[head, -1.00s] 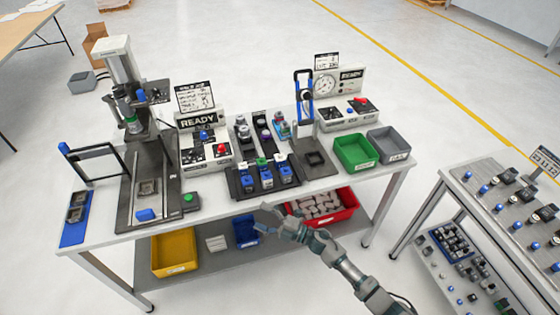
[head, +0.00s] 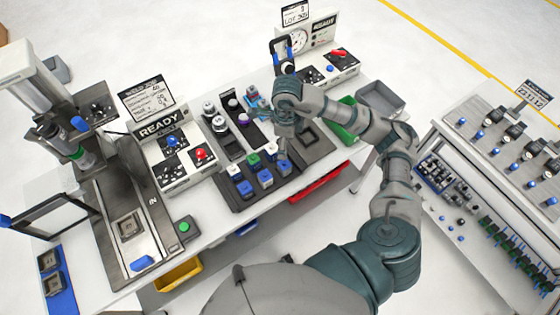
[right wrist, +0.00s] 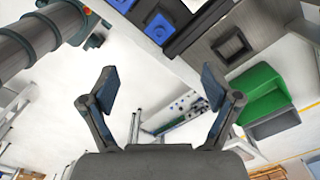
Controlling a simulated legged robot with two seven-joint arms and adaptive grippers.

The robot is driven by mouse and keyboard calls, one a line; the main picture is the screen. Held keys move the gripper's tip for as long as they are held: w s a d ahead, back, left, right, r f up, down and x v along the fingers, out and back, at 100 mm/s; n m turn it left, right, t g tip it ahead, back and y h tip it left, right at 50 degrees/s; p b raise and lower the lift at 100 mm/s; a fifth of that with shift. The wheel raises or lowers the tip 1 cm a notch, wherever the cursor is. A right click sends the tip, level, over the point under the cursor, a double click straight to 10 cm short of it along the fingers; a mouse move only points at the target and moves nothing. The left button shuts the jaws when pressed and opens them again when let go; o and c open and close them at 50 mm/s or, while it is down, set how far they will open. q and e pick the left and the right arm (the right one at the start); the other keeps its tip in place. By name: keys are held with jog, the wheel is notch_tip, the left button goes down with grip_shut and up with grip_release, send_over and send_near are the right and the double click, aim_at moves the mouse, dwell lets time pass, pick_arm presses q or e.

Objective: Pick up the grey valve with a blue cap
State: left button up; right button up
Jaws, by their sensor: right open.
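A black tray (head: 224,187) on the workbench holds several small parts with blue, white, green and purple tops. A blue-topped part (head: 234,170) stands in its front group; its body colour is too small to tell, so I cannot say which part is the grey valve with a blue cap. My right gripper (head: 283,146) is by the tray's right side, partly hidden by its own wrist. In the right wrist view, the right gripper (right wrist: 160,88) is open and empty, with a blue part (right wrist: 158,28) beyond it near the top edge. My left gripper is out of view.
A press stand (head: 112,185) and a READY control box (head: 165,135) stand left of the tray. A green bin (right wrist: 255,95) and a grey bin (head: 380,98) are to the right. A second table (head: 470,150) with several parts is at far right.

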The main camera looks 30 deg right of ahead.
aim_at(284, 166)
jog(key=f, duration=0.6)
jog(key=a+f, duration=0.1)
jog(key=f, duration=0.2)
jog(key=shift+p, duration=0.4)
jog(key=shift+a+f, duration=0.1)
jog(key=shift+f, duration=0.5)
jog(key=f, duration=0.2)
jog(key=d+f+p, duration=0.1)
jog(key=f, duration=0.1)
jog(key=shift+d+f, duration=0.2)
jog(key=shift+f, duration=0.15)
jog(key=shift+w+d+f, duration=0.1)
jog(key=shift+d+f, duration=0.05)
jog(key=shift+f, duration=0.15)
jog(key=shift+a+r, duration=0.1)
jog(key=shift+a, duration=0.25)
jog(key=c, duration=0.6)
jog(key=shift+a, duration=0.1)
jog(key=c, duration=0.7)
